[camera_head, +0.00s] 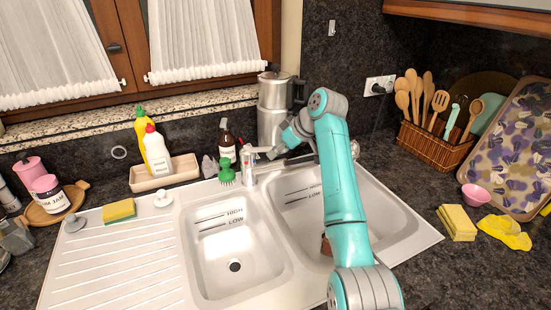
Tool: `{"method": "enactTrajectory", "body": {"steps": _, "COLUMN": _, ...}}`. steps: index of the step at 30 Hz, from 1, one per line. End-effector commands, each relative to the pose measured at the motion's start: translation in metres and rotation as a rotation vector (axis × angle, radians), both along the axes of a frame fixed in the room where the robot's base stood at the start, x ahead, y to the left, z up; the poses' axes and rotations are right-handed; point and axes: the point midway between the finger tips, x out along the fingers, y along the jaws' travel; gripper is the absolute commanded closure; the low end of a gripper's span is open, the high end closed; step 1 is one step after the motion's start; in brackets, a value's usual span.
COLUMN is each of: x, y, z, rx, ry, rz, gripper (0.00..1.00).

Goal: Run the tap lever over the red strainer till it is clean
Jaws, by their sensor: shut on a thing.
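The tap (248,168) stands at the back of the white sink, between its two basins. Its pale lever (261,149) points right from the top of the tap. My gripper (273,151) is at the lever's right end and is shut on it; the fingers are small and partly hidden. A small reddish-brown thing (326,246), perhaps the red strainer, lies in the right basin. My teal arm hides most of it. I cannot make out any water running.
Yellow sponges (456,222) and a pink bowl (476,194) are on the right counter.

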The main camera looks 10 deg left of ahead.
Motion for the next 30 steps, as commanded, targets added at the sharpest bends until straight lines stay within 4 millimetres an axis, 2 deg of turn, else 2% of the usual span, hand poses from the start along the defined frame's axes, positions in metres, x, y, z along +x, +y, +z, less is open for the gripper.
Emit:
{"method": "enactTrajectory", "body": {"steps": 1, "x": 0.007, "y": 0.001, "z": 0.005, "rx": -0.013, "ry": 0.001, "rz": -0.004, "gripper": 1.00}}
{"method": "enactTrajectory", "body": {"steps": 6, "x": 0.016, "y": 0.003, "z": 0.015, "rx": -0.078, "ry": 0.028, "rz": -0.002, "gripper": 1.00}}
{"method": "enactTrajectory", "body": {"steps": 12, "x": 0.016, "y": 0.006, "z": 0.022, "rx": -0.139, "ry": 0.056, "rz": -0.003, "gripper": 1.00}}
{"method": "enactTrajectory", "body": {"steps": 23, "x": 0.016, "y": 0.006, "z": 0.023, "rx": -0.148, "ry": 0.061, "rz": -0.002, "gripper": 1.00}}
{"method": "enactTrajectory", "body": {"steps": 24, "x": 0.016, "y": 0.006, "z": 0.023, "rx": -0.148, "ry": 0.061, "rz": -0.002, "gripper": 0.73}}
{"method": "enactTrajectory", "body": {"steps": 26, "x": 0.016, "y": 0.006, "z": 0.023, "rx": -0.148, "ry": 0.061, "rz": -0.002, "gripper": 0.58}}
{"method": "enactTrajectory", "body": {"steps": 27, "x": 0.016, "y": 0.006, "z": 0.023, "rx": -0.148, "ry": 0.061, "rz": -0.002, "gripper": 0.54}}
{"method": "enactTrajectory", "body": {"steps": 30, "x": 0.015, "y": 0.005, "z": 0.022, "rx": -0.148, "ry": 0.063, "rz": -0.001, "gripper": 0.54}}
